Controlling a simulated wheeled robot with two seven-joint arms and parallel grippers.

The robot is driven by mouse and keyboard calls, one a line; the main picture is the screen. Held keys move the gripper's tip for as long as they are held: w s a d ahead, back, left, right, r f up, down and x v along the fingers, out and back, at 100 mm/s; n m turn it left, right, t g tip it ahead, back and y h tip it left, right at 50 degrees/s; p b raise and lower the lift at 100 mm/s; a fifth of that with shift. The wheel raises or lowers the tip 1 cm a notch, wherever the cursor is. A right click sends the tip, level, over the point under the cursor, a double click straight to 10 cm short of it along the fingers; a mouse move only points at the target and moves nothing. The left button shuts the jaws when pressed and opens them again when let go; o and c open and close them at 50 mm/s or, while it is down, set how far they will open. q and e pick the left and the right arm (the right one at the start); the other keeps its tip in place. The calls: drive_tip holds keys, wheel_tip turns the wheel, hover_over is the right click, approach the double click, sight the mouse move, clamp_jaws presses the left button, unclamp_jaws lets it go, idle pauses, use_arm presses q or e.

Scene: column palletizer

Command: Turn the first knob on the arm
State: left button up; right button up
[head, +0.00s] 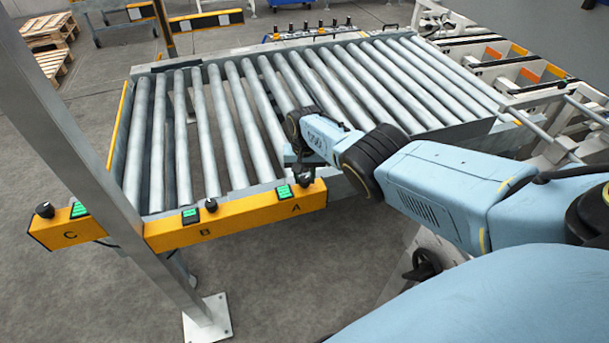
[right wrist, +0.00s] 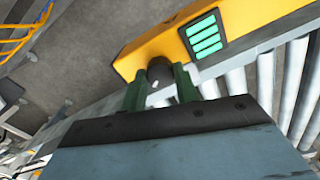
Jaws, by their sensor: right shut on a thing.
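The yellow control arm (head: 237,217) runs along the front of the roller conveyor, with the letters A and B on its face. My right gripper (right wrist: 159,82) is shut on the black knob (right wrist: 157,69) at the A end, one green finger on each side of it. In the head view my right gripper (head: 303,170) reaches down to that end and mostly hides this knob. Beside the knob is a green-lit display (right wrist: 204,36). The knob at B (head: 211,205) stands free next to its own green display. My left gripper is out of view.
The conveyor rollers (head: 240,120) behind the arm are empty. Wooden pallets (head: 45,45) lie at the far left.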

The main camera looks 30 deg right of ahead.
sight(305, 178)
drive_tip(key=o, duration=1)
drive_tip(key=shift+r+p, duration=0.5)
drive_tip(key=shift+r, duration=0.05)
wheel_tip(305, 178, up, 12)
drive_tip(key=p, duration=0.6)
drive_tip(key=shift+r, duration=0.15)
